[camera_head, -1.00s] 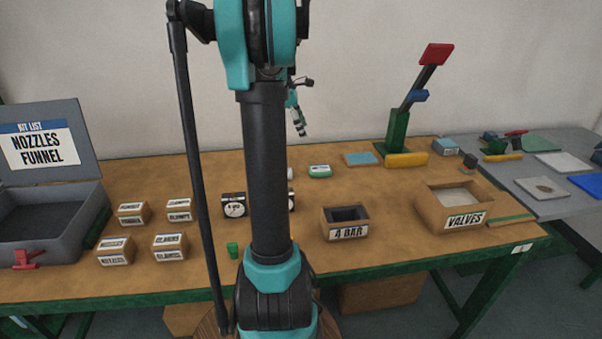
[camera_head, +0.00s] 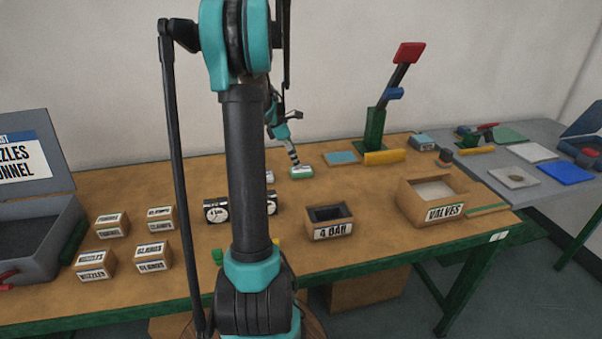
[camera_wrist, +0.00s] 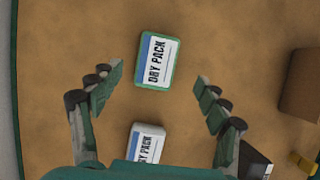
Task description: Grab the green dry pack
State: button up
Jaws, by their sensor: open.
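The green dry pack (camera_wrist: 157,60) lies on the table in the wrist view, with a green rim and a white label reading "DRY PACK". It also shows in the head view (camera_head: 301,172), at the back of the table. My gripper (camera_wrist: 157,88) is open above the table. Its two fingers are to the left and right of the green pack's lower edge in the picture, with nothing between them held. In the head view my gripper (camera_head: 294,160) is just above the green pack. A second, white dry pack (camera_wrist: 147,143) lies nearer my gripper's palm in the wrist view.
The "4 BAR" box (camera_head: 329,222) and the "VALVES" box (camera_head: 432,201) stand to the right on the table (camera_head: 375,205). A round gauge (camera_head: 217,211) and small labelled boxes (camera_head: 112,225) are to the left. Table around the green pack is mostly clear.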

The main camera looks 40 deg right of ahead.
aim_at(301, 169)
jog(key=shift+w+x, duration=0.2)
jog(key=shift+x, duration=2.5)
jog(key=shift+c, duration=0.3)
jog(key=c, duration=1.2)
